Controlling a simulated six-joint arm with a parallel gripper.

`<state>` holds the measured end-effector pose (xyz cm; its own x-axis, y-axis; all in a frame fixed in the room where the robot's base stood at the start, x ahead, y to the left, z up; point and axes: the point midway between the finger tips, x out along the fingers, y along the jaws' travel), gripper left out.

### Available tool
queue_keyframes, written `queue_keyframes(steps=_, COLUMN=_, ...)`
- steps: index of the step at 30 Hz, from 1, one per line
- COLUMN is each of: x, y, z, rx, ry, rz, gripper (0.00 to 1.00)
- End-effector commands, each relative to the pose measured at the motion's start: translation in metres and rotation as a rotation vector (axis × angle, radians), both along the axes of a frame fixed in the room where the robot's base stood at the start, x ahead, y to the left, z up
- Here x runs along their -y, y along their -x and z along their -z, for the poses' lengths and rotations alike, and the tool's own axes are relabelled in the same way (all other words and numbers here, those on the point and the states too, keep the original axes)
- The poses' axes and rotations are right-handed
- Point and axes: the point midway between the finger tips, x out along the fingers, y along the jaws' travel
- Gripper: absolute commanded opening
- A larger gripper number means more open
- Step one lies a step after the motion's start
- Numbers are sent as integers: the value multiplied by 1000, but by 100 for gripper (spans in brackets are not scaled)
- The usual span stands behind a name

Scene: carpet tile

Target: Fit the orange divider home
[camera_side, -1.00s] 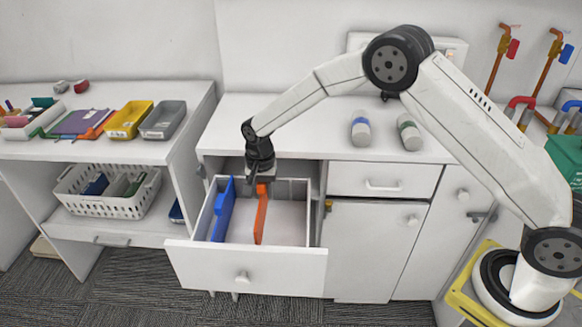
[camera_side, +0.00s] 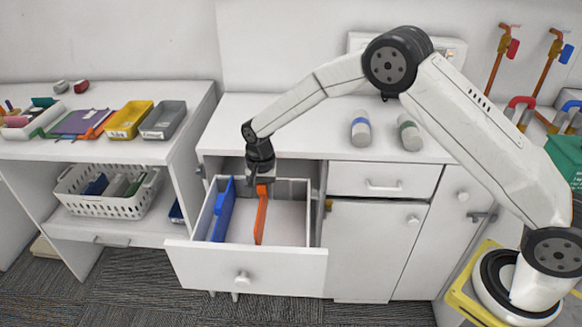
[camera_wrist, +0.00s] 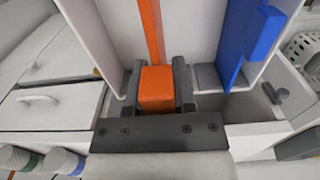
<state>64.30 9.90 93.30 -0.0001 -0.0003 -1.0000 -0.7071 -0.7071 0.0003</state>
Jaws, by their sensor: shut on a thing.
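The orange divider (camera_side: 261,217) stands on edge inside the open white drawer (camera_side: 285,222), running from its back toward its front. My gripper (camera_side: 258,183) is at the back of the drawer, shut on the rear end of the divider. In the wrist view my gripper (camera_wrist: 156,90) has a dark finger on either side of the divider's orange end block (camera_wrist: 156,88). The blue divider (camera_side: 222,212) stands in the drawer to the left of the orange one. Whether the orange divider's lower edge touches the drawer floor cannot be told.
The drawer front (camera_side: 245,270) sticks out from the cabinet. A white basket (camera_side: 108,190) sits on the left shelf. The right part of the drawer is empty.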

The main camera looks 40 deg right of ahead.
Motion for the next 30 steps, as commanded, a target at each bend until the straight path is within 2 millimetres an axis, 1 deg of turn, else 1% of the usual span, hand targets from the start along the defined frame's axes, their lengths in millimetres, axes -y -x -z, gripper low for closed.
queue_keyframes(steps=17, x=0, y=0, z=0, rx=1, ry=0, rz=0, gripper=0)
queue_keyframes(steps=30, x=0, y=0, z=6, rx=1, ry=0, rz=0, gripper=0)
